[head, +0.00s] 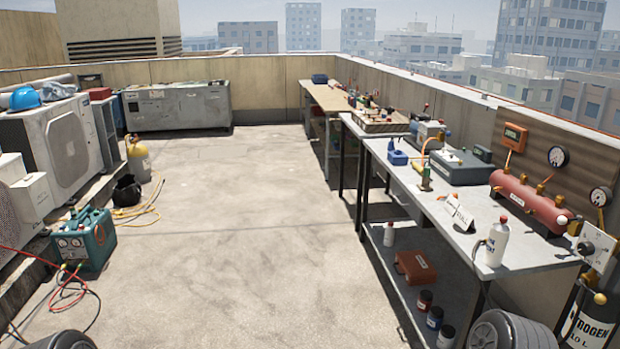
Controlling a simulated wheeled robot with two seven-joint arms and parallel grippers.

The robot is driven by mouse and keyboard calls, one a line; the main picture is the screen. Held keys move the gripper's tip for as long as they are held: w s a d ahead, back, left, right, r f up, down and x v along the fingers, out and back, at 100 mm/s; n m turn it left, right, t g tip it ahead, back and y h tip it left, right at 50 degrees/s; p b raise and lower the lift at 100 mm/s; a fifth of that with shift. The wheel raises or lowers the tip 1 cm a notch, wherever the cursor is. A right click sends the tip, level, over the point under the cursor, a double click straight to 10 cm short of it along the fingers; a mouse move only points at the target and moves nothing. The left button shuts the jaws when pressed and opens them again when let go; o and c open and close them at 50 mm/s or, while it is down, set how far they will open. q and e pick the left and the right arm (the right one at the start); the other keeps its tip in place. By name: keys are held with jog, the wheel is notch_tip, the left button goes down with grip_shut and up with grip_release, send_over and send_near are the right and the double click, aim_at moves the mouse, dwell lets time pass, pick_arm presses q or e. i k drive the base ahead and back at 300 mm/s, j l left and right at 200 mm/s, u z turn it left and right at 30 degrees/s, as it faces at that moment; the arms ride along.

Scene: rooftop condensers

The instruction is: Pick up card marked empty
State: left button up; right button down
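A small white folded card (460,212) stands on the near grey metal bench (420,187) at the right. Dark lettering shows on it, but it is too small to read for certain. A white bottle (497,243) with a red cap stands just in front of it to the right. A brass fitting (425,178) stands to its left. Neither of my grippers is in view.
A red tank (533,203) with gauges lies behind the card to the right. A grey case (461,167) sits farther back. A nitrogen cylinder (590,325) stands at the bench's near end. The concrete floor (240,220) is open; a teal machine (85,240) with hoses stands left.

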aim_at(451, 204)
jog(key=i+j+z, duration=0.15)
jog(key=i, duration=0.5)
jog(key=i+j+z, duration=0.15)
jog(key=i, duration=0.5)
jog(key=i+j+z, duration=0.1)
jog(key=i+z, duration=0.15)
jog(key=z, duration=0.2)
jog(key=i+j+z, duration=0.15)
jog(key=z, duration=0.3)
jog(key=i+j+z, duration=0.25)
jog(key=z, duration=0.15)
jog(key=i+j+z, duration=0.15)
jog(key=j+z, duration=0.3)
jog(key=i+j+z, duration=0.15)
jog(key=z, duration=0.3)
jog(key=j+z, duration=0.35)
jog(key=j, duration=0.15)
jog(key=j+z, duration=0.35)
jog(key=k+j+z, duration=0.1)
jog(key=j+z, duration=0.25)
jog(key=j, duration=0.2)
